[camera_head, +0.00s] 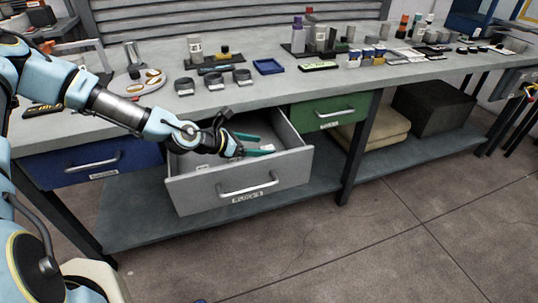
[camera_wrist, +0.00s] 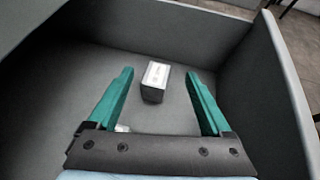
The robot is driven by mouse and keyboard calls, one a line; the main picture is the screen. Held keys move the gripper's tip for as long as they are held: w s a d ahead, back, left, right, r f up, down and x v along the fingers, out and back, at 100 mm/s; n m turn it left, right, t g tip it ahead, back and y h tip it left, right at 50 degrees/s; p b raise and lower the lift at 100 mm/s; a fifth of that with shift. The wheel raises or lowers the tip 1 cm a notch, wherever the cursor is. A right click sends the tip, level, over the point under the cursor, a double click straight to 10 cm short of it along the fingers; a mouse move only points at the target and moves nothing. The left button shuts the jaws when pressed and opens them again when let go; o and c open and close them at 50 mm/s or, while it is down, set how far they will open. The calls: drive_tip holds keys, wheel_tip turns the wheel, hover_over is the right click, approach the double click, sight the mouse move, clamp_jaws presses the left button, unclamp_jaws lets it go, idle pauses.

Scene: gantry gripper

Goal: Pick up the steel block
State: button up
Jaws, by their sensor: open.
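The steel block (camera_wrist: 155,82) is a small grey box with a light, marked top. In the wrist view it lies on the floor of the open grey drawer (camera_wrist: 285,65), ahead of my gripper and roughly centred between its fingers. My gripper (camera_wrist: 160,82) has two green fingers spread wide apart with nothing between their pads. In the head view my gripper (camera_head: 258,145) is over the open drawer (camera_head: 240,187), reaching in from the left. The steel block cannot be made out for certain in the head view.
A small pale item (camera_wrist: 122,128) lies by the left finger's base. The drawer walls enclose the space. A closed blue drawer (camera_head: 75,165) is to the left and a closed green drawer (camera_head: 330,110) to the right. The workbench top (camera_head: 250,98) above holds tools and containers.

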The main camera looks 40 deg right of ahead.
drive_tip(key=shift+f+p+x, duration=0.2)
drive_tip(key=shift+p+x, duration=0.1)
drive_tip(key=shift+x, duration=1.55)
drive_tip(key=shift+f+p+x, duration=0.15)
drive_tip(key=shift+p+x, duration=0.1)
drive_tip(key=shift+x, duration=1.6)
drive_tip(key=shift+w+a, duration=0.2)
clamp_jaws()
